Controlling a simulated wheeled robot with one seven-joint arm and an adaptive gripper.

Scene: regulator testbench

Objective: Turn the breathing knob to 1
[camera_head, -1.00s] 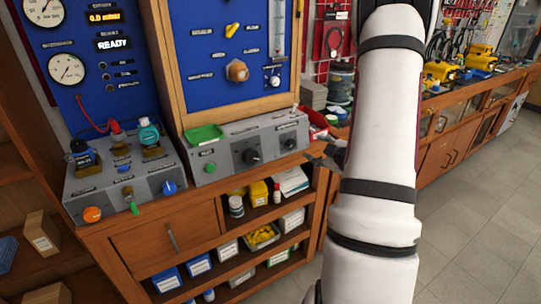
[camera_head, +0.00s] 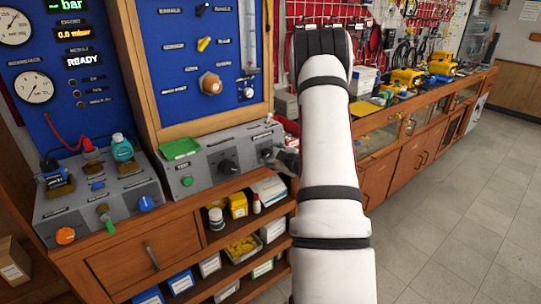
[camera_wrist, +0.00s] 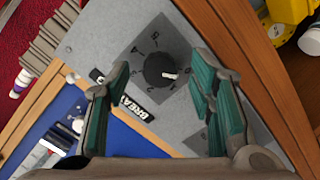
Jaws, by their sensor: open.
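Another black knob (camera_head: 228,167) sits left of my gripper on the same panel, with a green button (camera_head: 187,181) further left. Shelves with boxes lie below; floor (camera_head: 440,220) is clear at right.

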